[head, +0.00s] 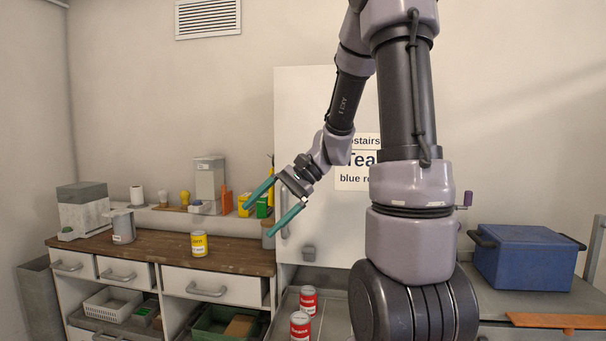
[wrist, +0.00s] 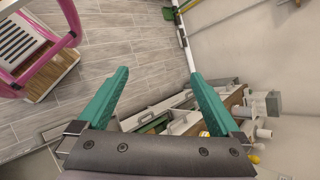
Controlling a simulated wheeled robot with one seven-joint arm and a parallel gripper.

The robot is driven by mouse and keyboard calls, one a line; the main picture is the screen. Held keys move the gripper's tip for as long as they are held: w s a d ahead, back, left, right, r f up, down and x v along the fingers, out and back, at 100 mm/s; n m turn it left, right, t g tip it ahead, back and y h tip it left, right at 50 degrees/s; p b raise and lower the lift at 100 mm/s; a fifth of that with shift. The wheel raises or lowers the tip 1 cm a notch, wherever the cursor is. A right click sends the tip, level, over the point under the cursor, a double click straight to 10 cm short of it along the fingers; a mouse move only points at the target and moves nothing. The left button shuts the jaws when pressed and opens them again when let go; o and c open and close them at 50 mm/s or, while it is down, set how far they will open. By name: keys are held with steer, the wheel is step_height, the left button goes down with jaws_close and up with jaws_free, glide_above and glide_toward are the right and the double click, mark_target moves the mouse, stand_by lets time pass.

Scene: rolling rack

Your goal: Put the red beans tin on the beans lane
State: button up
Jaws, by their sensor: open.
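Two red tins with white label bands stand one behind the other on a grey rack shelf (head: 283,318) at the bottom of the head view: the rear red tin (head: 308,299) and the front red tin (head: 300,326). Their lettering is too small to tell which is beans, and no lane label can be read. My gripper (head: 257,221) is open and empty, in the air above and left of the tins, clear of them. The wrist view shows its two green fingers (wrist: 158,73) spread apart with nothing between them.
A yellow tin (head: 199,243) stands on the wooden counter (head: 150,254) at left, beside a grey can (head: 123,227). A blue crate (head: 527,258) sits on a grey surface at right. A white panel with a sign (head: 357,165) stands behind my arm.

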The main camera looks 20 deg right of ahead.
steer(key=s+d+r+n+t+h, duration=0.4)
steer(key=s+r+n+t+h, duration=0.1)
steer(key=s+r, duration=0.5)
steer(key=s+t+h, duration=0.1)
steer(key=h, duration=0.1)
steer(key=shift+s+d+r+t+h, duration=0.2)
steer(key=shift+d+r+t+h, duration=0.1)
steer(key=shift+d+h, duration=0.1)
